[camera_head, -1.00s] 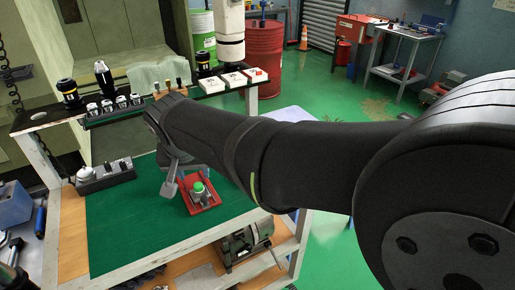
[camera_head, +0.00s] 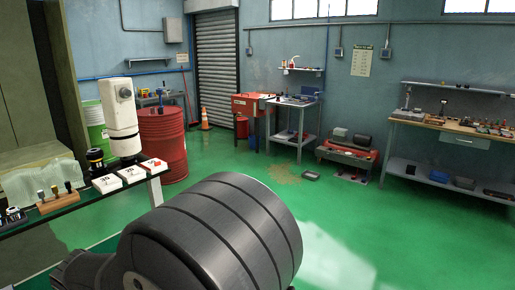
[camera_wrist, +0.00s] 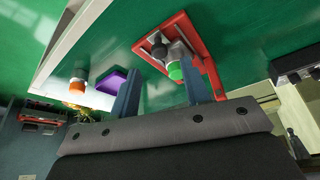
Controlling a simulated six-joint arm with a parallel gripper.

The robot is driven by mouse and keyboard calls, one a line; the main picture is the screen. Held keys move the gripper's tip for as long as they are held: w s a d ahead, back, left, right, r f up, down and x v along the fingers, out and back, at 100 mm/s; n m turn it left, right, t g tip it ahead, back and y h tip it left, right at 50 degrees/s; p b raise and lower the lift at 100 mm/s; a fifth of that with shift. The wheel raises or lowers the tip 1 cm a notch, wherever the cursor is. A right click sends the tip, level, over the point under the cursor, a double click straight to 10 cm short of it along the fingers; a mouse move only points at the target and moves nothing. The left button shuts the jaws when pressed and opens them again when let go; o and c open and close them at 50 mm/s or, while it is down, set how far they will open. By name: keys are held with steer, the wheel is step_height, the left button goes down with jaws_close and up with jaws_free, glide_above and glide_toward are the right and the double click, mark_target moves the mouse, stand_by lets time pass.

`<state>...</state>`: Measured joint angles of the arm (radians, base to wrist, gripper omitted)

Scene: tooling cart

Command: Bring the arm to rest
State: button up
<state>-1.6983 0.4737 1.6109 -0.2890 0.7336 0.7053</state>
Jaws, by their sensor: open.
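My gripper (camera_wrist: 160,72) is open in the wrist view, with its two blue-grey fingers apart. Beyond the fingertips, a red tray (camera_wrist: 212,72) lies on the green bench mat, holding a grey part with a green top (camera_wrist: 175,70). The green top shows between the fingers, and nothing appears clamped. How far the fingers are from it is hard to tell. In the head view, only a thick dark link of my arm shows at the bottom middle; my gripper is out of that view.
Behind are a red drum (camera_head: 163,146) and green drum (camera_head: 95,128). A workbench (camera_head: 450,133) stands at right. Green floor is open in the middle. A purple block (camera_wrist: 112,80) shows in the wrist view.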

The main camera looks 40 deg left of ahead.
steer(key=shift+x, duration=2.4)
steer(key=shift+a+r, duration=0.1)
steer(key=v, duration=1.7)
steer(key=x, duration=1.7)
steer(key=a, duration=0.7)
steer(key=v, duration=1.7)
steer(key=shift+s+a+f+n+t, duration=0.15)
steer(key=shift+s+a+f+n, duration=0.05)
steer(key=shift+a+f+n, duration=0.75)
steer(key=shift+s+a+f+n+t, duration=0.15)
steer(key=shift+a+f+n, duration=0.5)
steer(key=shift+a+n, duration=0.4)
